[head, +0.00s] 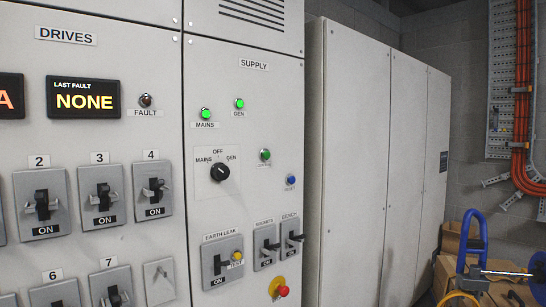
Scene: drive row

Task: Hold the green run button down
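A green round button (265,155) with a dark rim is on the supply panel, right of the rotary switch; the small label under it is too small to read, so I cannot tell if it is the run button. Two lit green lamps, MAINS (206,114) and GEN (239,104), are above it. No button marked run can be read in view. Neither of my grippers is in view.
A black MAINS-OFF-GEN rotary switch (219,172), a blue button (291,180) and a red mushroom button (283,291) share the panel. The DRIVES panel (130,140) with several toggle breakers is at left. Grey cabinets (355,150) stand at right; boxes and a blue-framed item (470,250) are beyond.

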